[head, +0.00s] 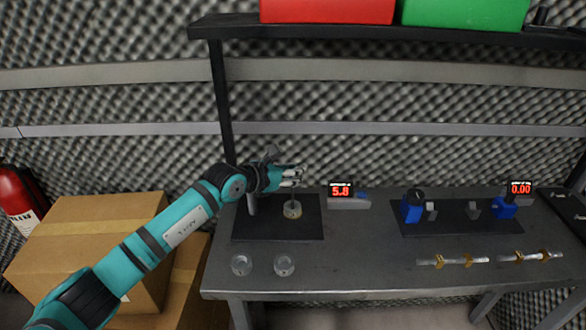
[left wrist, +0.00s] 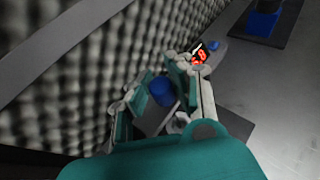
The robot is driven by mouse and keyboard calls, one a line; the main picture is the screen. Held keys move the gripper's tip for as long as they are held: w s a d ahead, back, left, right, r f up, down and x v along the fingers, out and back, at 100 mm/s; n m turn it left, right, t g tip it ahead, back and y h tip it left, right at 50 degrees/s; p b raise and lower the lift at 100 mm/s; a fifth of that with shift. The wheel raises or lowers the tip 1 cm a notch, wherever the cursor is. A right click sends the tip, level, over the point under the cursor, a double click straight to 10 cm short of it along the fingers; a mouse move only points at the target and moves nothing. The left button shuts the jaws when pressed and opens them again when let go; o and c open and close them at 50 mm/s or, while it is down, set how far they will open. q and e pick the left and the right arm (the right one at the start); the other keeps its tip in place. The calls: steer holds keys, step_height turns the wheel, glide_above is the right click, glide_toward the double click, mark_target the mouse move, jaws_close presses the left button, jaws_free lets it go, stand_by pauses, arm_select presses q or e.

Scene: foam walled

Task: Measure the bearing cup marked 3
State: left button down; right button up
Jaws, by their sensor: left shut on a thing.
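My left gripper (head: 291,177) is at the gauge stand (head: 252,204) at the back left of the table. In the left wrist view its fingers (left wrist: 160,100) are shut around a blue cylindrical part (left wrist: 161,91), apparently of the gauge stand. A round bearing cup (head: 292,210) sits on the stand's dark base plate (head: 262,226), directly below the gripper. Two more cups, a left one (head: 241,265) and a right one (head: 284,266), stand on the table in front. No number on any cup is legible. The display (head: 341,190) reads 5.8 in red. My right gripper is not in view.
A second fixture with blue blocks (head: 411,208) stands on a dark plate at the right, with a display (head: 520,188) reading 0.00. Metal shafts (head: 452,261) lie at the front right. Cardboard boxes (head: 90,235) are left of the table. A shelf (head: 350,32) hangs above.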

arm_select(q)
steer(key=c, duration=1.1)
jaws_free()
steer(key=shift+c, duration=0.2)
steer(key=shift+s+a, duration=0.1)
steer(key=shift+a, duration=0.05)
steer(key=v, duration=1.2)
